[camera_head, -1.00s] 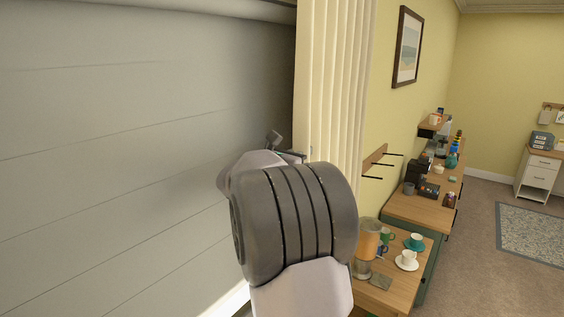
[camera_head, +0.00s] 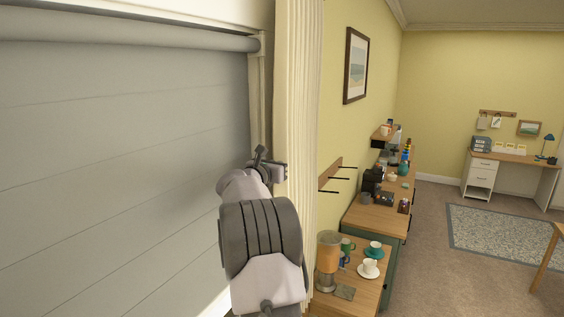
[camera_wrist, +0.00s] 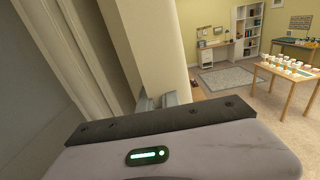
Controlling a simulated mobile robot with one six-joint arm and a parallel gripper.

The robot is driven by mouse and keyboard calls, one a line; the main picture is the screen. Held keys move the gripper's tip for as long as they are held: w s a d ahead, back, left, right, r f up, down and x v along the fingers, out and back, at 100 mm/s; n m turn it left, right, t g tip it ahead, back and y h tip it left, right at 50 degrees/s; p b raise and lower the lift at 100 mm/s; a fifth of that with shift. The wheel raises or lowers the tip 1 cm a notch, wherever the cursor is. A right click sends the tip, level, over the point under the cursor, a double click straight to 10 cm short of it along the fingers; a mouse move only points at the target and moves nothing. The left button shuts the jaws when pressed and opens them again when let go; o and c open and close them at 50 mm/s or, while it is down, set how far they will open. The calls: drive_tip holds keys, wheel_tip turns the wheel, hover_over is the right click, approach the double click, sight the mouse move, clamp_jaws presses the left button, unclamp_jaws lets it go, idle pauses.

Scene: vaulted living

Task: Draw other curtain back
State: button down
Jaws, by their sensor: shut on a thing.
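The cream pleated curtain (camera_head: 297,110) hangs in a narrow vertical bunch at the right side of the window. My gripper (camera_head: 272,170) is at the curtain's left edge, at about the height of the wall rack, and is shut on the curtain. In the wrist view the curtain (camera_wrist: 158,45) rises as a pale column just beyond my gripper (camera_wrist: 158,103). The fingertips are small there, and the cloth between them is mostly hidden.
A grey blind (camera_head: 120,140) covers the window on the left. A patterned rug (camera_head: 505,232) lies on open carpet. A table (camera_wrist: 287,82) stands farther right.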

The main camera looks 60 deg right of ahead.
drive_tip(key=c, duration=1.6)
unclamp_jaws()
drive_tip(key=shift+o, duration=0.2)
drive_tip(key=s+a+b, duration=0.1)
drive_tip(key=a+b, duration=0.3)
drive_tip(key=a, duration=1.3)
drive_tip(key=shift+s+a+b, duration=0.2)
drive_tip(key=shift+b, duration=0.2)
